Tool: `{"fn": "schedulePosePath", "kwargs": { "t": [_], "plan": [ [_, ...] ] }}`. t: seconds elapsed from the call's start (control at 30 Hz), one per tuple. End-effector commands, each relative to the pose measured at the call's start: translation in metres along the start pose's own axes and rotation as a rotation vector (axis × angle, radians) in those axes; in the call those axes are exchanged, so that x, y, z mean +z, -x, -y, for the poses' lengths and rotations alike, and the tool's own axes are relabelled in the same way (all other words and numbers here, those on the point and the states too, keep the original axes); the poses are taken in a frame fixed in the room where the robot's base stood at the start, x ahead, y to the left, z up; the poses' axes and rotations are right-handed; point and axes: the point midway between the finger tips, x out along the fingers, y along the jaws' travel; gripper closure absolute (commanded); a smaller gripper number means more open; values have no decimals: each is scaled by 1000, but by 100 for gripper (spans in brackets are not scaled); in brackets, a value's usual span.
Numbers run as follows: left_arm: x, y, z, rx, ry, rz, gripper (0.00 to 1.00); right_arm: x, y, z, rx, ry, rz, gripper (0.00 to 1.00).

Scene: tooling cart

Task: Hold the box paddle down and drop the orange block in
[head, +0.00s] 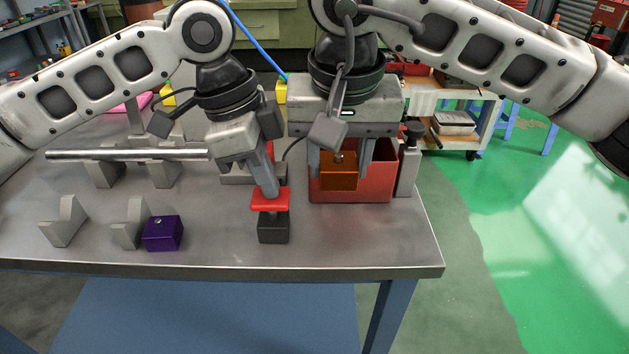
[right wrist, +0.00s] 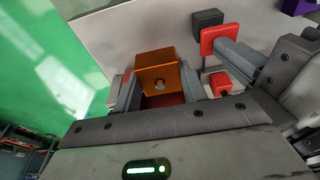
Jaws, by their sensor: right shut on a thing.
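The red box (head: 378,188) stands near the right edge of the metal table. The red paddle (head: 270,199) is above a dark block-shaped base (head: 273,229), left of the box. My left gripper (head: 270,190) points down with its fingers together, and their tips meet the paddle. It also shows at the paddle (right wrist: 218,38) in the right wrist view. My right gripper (head: 341,172) is shut on the orange block (head: 338,179) and holds it over the box. The orange block also shows between the fingers in the right wrist view (right wrist: 157,68). The box opening is mostly hidden.
A purple block (head: 163,233) sits beside grey angled supports (head: 66,222) at the left. A metal rod (head: 125,154) lies across other supports behind them. A grey post (head: 408,170) stands right of the box. The table's front right is clear.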

Motion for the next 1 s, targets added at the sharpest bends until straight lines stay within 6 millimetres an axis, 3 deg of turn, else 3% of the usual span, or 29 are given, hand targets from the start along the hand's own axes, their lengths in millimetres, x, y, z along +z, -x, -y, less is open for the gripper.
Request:
{"fn": "schedulePosePath", "kwargs": {
  "t": [1.0],
  "plan": [
    [7, -25, -2, 11, 0, 6, 100, 0, 0, 0, 0, 0, -1, 81]
  ]
}}
